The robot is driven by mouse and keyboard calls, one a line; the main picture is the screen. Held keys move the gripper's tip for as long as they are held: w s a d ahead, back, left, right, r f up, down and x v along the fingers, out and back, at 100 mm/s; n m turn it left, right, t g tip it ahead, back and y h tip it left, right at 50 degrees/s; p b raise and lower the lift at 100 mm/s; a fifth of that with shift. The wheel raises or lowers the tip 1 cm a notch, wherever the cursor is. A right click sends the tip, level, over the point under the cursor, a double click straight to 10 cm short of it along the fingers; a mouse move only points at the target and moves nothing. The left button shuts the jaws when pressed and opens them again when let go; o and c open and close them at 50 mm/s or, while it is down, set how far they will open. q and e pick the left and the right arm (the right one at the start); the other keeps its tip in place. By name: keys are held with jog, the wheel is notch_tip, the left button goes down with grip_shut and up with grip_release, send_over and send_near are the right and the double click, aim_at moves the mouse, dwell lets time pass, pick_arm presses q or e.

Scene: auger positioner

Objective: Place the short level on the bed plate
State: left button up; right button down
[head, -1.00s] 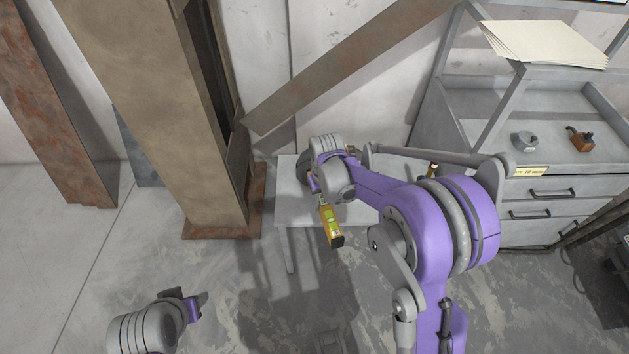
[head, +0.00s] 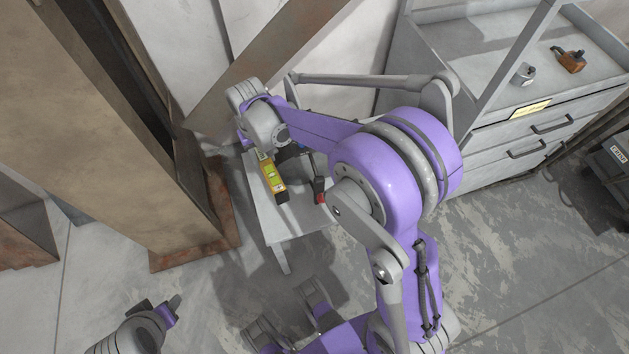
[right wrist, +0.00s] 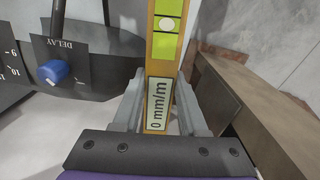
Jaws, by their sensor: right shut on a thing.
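The short level (head: 271,178) is a yellow bar with a green window and a dark end. My right gripper (head: 261,152) is shut on it and holds it tilted, in front of a small grey table (head: 285,225) in the head view. In the right wrist view the level (right wrist: 163,75) stands between the two grey fingers, with "0 mm/m" on its label. My left gripper (head: 160,310) is low at the left, apart from everything; its finger gap is unclear. I cannot make out the bed plate for certain; my right arm hides part of the table.
A dark panel with a blue knob (right wrist: 54,72) marked DELAY is beside the level at left in the right wrist view. A brown steel column (head: 130,130) stands left of the table. A grey drawer cabinet (head: 500,150) stands at the right. Floor in front is open.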

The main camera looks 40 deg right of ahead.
jog(key=shift+m, duration=0.7)
notch_tip(320, 180, down, 5)
jog(key=b, duration=0.6)
jog(key=shift+d+f, duration=0.15)
pick_arm(q)
notch_tip(320, 180, down, 12)
jog(key=b, duration=0.2)
jog(key=shift+w+f+b, duration=0.2)
jog(key=shift+w+b, duration=0.15)
jog(key=shift+w, duration=0.1)
pick_arm(e)
notch_tip(320, 180, down, 10)
jog(key=shift+r, duration=0.25)
jog(key=shift+f, duration=0.2)
pick_arm(q)
jog(key=shift+f, duration=0.15)
pick_arm(e)
jog(key=shift+c, duration=2.2)
grip_release()
